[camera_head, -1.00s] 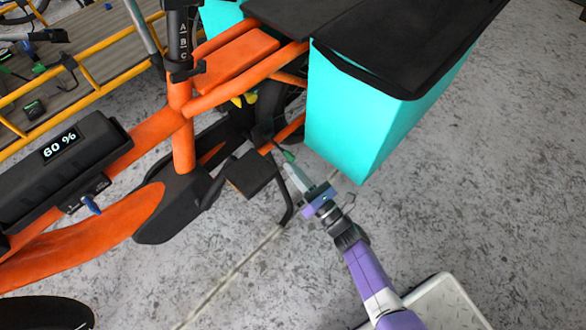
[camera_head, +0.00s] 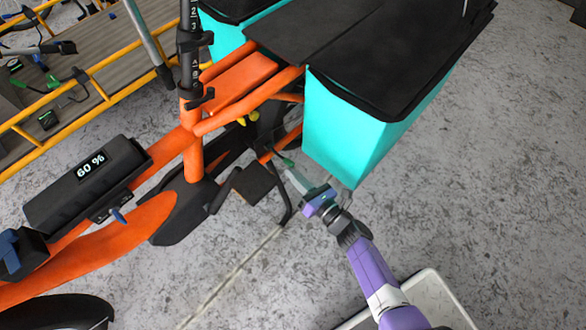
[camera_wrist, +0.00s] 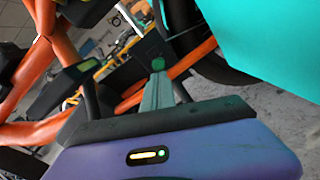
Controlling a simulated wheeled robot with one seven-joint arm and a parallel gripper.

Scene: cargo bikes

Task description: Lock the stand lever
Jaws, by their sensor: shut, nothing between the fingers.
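My gripper (camera_head: 286,162) reaches in low beside the orange cargo bike (camera_head: 193,155), under the turquoise pannier bag (camera_head: 340,130). Its grey fingers are together and empty, with green at the tip; they also show in the wrist view (camera_wrist: 158,66). A black curved bar (camera_head: 287,200), which looks like part of the stand, hangs just left of the fingers. I cannot tell whether the fingers touch it. I cannot clearly pick out the stand lever; the area around the rear frame is dark and partly hidden by the bag and the gripper.
A black pedal (camera_head: 255,183) sits left of the gripper. The bag's lower corner is close above my wrist. Another bike with a yellow-railed deck (camera_head: 90,85) stands behind. The grey floor at the right is clear.

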